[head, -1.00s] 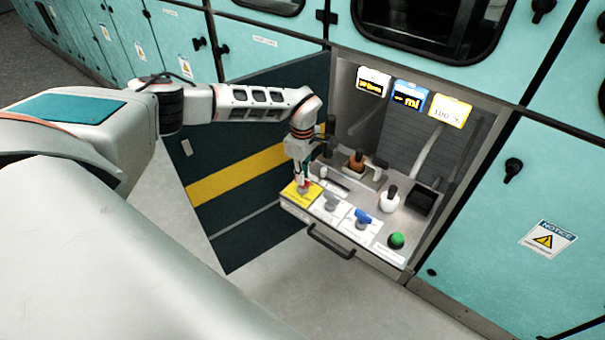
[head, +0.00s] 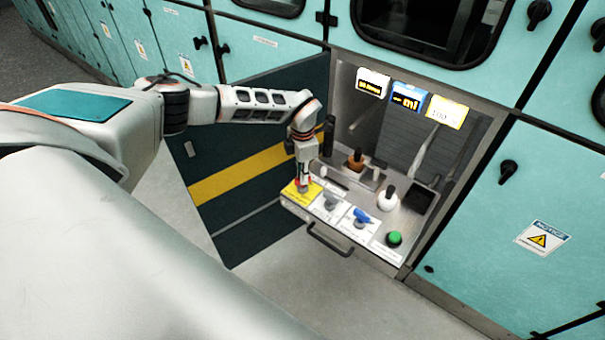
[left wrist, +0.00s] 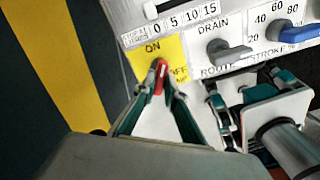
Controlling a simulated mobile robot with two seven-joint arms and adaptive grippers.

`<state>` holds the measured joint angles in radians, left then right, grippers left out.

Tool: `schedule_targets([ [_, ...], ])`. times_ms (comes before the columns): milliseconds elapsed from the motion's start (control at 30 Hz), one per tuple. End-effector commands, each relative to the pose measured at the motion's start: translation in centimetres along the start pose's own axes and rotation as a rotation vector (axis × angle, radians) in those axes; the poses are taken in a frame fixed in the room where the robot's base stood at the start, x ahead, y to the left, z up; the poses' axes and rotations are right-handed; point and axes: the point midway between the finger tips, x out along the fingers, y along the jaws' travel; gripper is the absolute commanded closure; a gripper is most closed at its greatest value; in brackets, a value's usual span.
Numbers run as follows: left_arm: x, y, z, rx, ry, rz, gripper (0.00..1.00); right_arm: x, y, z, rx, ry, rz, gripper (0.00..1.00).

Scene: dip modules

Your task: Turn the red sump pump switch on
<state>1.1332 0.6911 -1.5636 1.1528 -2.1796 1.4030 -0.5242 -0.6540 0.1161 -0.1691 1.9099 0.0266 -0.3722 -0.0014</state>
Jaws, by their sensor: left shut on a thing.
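The red sump pump switch (left wrist: 160,77) sits on a yellow label (left wrist: 172,48) with ON printed above it and OFF to its right in the left wrist view. In the head view my left gripper (head: 303,182) points down onto the yellow label at the panel's left end and hides most of the switch.
Beside the yellow label are a grey drain switch (left wrist: 229,52), a blue stroke switch (head: 362,216) and a green button (head: 394,239). The open dark door (head: 235,225) is left of the panel, a handle (head: 329,242) below.

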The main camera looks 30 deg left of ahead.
Motion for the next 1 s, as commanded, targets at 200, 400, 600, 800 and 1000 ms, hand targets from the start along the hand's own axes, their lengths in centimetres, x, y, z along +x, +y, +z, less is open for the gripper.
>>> schedule_targets([
  [200,-0.01,-0.03,0.07,-0.200,-0.001,0.000,1.00,0.00,-0.04,0.01,0.002,0.000,0.000,0.60],
  [400,-0.02,-0.01,0.07,-0.357,-0.002,0.000,1.00,0.00,-0.09,0.02,0.002,0.000,-0.001,0.60],
  [600,-0.03,0.00,0.09,-0.470,-0.002,0.000,1.00,-0.03,-0.17,0.06,-0.002,0.000,-0.004,0.60],
  [800,-0.05,0.01,0.10,-0.536,-0.002,0.000,1.00,-0.06,-0.04,0.16,-0.009,-0.001,-0.005,0.60],
  [1000,-0.06,0.02,0.11,-0.561,-0.003,0.000,1.00,-0.07,-0.01,0.17,-0.010,-0.001,-0.005,0.60],
])
